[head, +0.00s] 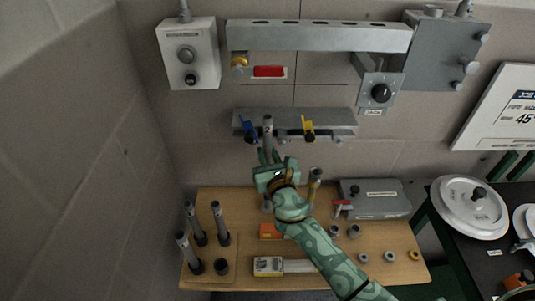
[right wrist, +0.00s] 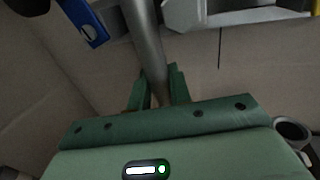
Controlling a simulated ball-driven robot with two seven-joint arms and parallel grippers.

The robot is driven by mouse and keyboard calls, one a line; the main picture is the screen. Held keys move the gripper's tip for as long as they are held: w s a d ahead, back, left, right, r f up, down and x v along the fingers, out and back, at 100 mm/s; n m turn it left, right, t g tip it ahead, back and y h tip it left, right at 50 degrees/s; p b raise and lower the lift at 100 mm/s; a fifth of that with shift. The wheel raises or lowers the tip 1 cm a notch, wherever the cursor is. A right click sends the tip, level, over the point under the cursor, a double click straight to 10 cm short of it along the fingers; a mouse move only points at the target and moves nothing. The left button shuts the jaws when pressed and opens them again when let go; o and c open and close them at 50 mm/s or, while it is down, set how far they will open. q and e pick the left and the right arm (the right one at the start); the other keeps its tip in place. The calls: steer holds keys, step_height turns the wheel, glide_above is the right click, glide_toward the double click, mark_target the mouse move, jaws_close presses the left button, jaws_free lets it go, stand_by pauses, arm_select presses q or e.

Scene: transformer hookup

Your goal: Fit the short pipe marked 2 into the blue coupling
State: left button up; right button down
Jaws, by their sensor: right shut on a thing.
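My right gripper (head: 268,172) is shut around a grey pipe (head: 267,133), which stands near upright in front of the wall bracket. Its number cannot be read. In the right wrist view the pipe (right wrist: 143,40) runs up from between the fingers (right wrist: 158,88). The blue-marked fitting (head: 249,127), which has a blue lever, hangs at the left end of the grey wall bracket (head: 345,127). The pipe's top is just right of it in the head view, apart from it in the picture. The blue part (right wrist: 88,22) also shows in the right wrist view. My left gripper is out of view.
A yellow-levered fitting (head: 308,125) is right of the blue one. A dark table with white lids (head: 468,207) stands at right.

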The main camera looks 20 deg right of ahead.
mark_target(269, 149)
steer(key=shift+f+b, duration=0.95)
steer(key=shift+f, duration=0.1)
steer(key=c, duration=1.2)
jaws_free()
step_height(269, 149, up, 5)
steer(key=p, duration=0.5)
steer(key=shift+r, duration=0.1)
steer(key=shift+s, duration=0.15)
steer(key=s, duration=1.6)
